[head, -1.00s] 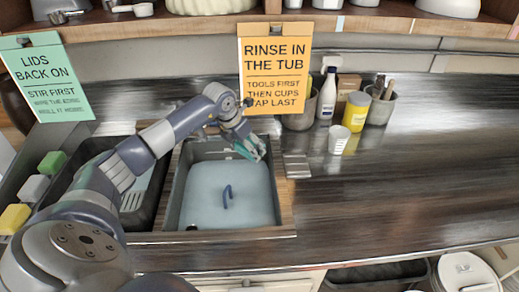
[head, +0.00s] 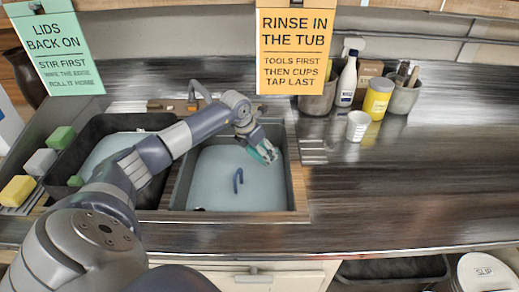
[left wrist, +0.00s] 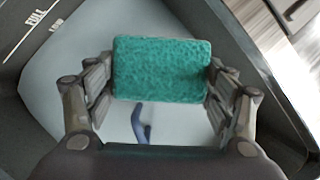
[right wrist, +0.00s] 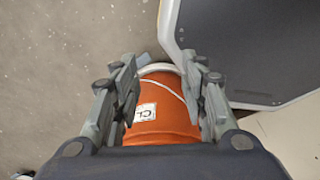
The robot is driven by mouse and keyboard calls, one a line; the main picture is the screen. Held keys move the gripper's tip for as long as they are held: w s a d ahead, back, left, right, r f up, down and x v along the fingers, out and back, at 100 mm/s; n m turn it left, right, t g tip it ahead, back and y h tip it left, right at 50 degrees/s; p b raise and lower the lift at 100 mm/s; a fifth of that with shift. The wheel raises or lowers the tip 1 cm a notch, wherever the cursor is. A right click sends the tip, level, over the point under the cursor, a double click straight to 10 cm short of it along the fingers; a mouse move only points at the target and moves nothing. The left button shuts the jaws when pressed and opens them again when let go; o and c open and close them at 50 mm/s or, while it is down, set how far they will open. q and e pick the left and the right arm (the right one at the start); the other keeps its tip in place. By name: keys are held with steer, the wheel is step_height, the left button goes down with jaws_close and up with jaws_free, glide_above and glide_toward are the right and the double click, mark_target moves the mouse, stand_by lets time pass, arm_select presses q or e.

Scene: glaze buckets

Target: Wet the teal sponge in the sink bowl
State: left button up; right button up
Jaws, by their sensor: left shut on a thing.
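The teal sponge (left wrist: 162,70) is held between the fingers of my left gripper (left wrist: 160,90) in the left wrist view. In the head view the sponge (head: 264,153) and my left gripper (head: 262,150) are over the right part of the sink bowl (head: 300,185), inside its outline. Pale blue water (head: 215,185) fills the bowl. I cannot tell whether the sponge touches the water. A dark blue curved piece (head: 238,180) shows in the water, below the sponge in the left wrist view. My right gripper (right wrist: 160,85) is open above an orange bucket (right wrist: 165,110).
A second dark basin (head: 120,123) lies left of the bowl, partly behind my left arm. Green (head: 60,138), white (head: 40,162) and yellow (head: 18,190) sponges line the left side. Containers, a spray bottle (head: 347,80) and a white cup (head: 358,125) stand behind right. The right counter is clear.

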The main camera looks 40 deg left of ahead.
arm_select(q)
step_height(320, 180, down, 12)
steer(key=b, duration=0.8)
steer(key=shift+f+b, duration=0.2)
steer(key=shift+b, duration=0.2)
arm_select(e)
step_height(320, 180, down, 10)
steer(key=shift+a+r, duration=0.25)
steer(key=shift+a, duration=0.05)
steer(key=shift+d, duration=0.25)
arm_select(q)
step_height(320, 180, up, 9)
steer(key=p, duration=0.6)
steer(key=shift+r, duration=0.2)
steer(key=shift+r+p, duration=1.75)
steer(key=shift+r, duration=0.75)
arm_select(e)
step_height(320, 180, up, 9)
steer(key=shift+r, duration=0.2)
arm_select(q)
step_height(320, 180, up, 8)
steer(key=p, duration=0.4)
steer(key=shift+f+p, duration=0.2)
steer(key=shift+p, duration=0.2)
arm_select(e)
step_height(320, 180, up, 5)
steer(key=shift+f, duration=0.15)
